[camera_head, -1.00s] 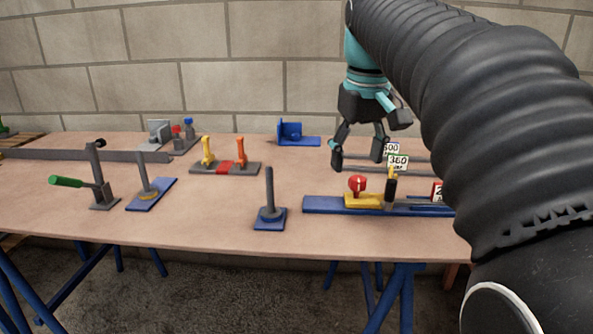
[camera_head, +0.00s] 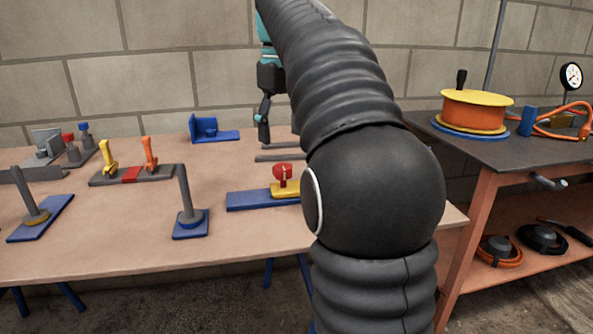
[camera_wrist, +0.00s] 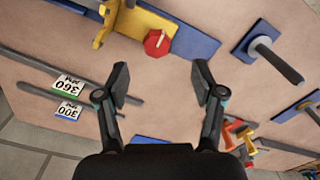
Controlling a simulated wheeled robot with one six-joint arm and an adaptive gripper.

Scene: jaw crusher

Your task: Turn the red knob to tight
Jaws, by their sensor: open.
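The red knob (camera_head: 283,175) sits on a yellow block (camera_head: 290,190) on a blue rail (camera_head: 248,201), left of my arm in the head view. In the wrist view the red knob (camera_wrist: 157,43) is beyond my fingertips, with a pale mark on its face. My gripper (camera_wrist: 160,82) is open and empty, fingers spread on either side below the knob and apart from it. In the head view only one finger shows clearly; my arm hides the rest and the right part of the rail.
Metal rulers with tags 360 (camera_wrist: 66,84) and 300 (camera_wrist: 68,111) lie beside the rail. A post on a blue base (camera_head: 191,222) stands to the left. Yellow and orange levers (camera_head: 150,153) stand farther back. A side table (camera_head: 480,150) with an orange reel is at right.

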